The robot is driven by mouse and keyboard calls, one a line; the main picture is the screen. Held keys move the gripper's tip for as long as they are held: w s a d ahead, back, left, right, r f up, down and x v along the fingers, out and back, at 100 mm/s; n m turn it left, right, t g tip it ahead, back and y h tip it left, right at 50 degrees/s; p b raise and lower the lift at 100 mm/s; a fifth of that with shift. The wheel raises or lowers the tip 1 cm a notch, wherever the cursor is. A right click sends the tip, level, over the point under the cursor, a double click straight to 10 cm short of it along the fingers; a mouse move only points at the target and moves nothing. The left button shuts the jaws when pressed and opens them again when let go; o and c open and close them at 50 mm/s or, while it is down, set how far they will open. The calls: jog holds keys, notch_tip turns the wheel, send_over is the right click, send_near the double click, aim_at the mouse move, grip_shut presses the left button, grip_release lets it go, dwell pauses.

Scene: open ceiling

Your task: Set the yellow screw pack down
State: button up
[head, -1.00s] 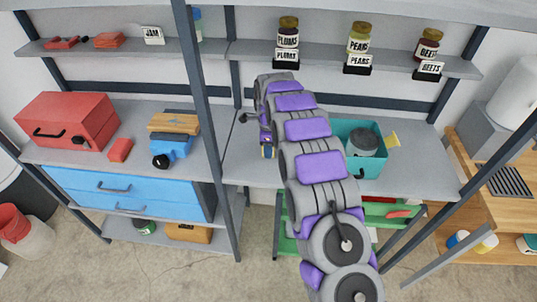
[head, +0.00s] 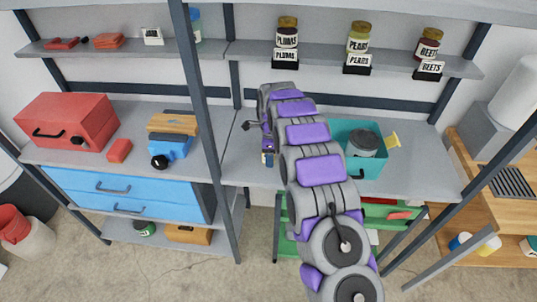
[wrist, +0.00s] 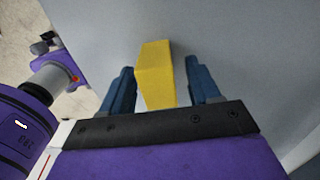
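The yellow screw pack (wrist: 157,78) is a plain yellow block in the wrist view, standing over a grey surface. My gripper (wrist: 160,66) has its two blue fingers on either side of the pack. A narrow gap shows between each finger and the pack near the fingertips, so the fingers look open. In the head view my gripper (head: 268,158) is small and low over the middle grey shelf (head: 240,160), near its left front part. My arm hides much of that shelf, and the pack is hard to make out there.
A teal bin (head: 368,167) with a grey can stands right of my arm. A dark upright post (head: 205,110) rises to the left. Jars of plums (head: 287,32), pears (head: 359,37) and beets (head: 429,43) stand on the upper shelf.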

jog(key=shift+d, duration=0.15)
jog(key=shift+r, duration=0.1)
jog(key=shift+a+r, duration=0.25)
jog(key=shift+r, duration=0.25)
notch_tip(320, 180, up, 10)
jog(key=p, duration=0.2)
jog(key=shift+d+r+p, duration=0.15)
jog(key=shift+r+p, duration=0.05)
jog(key=shift+p, duration=0.2)
jog(key=shift+a+r, duration=0.2)
jog(key=shift+r, duration=0.05)
jog(key=shift+r, duration=0.1)
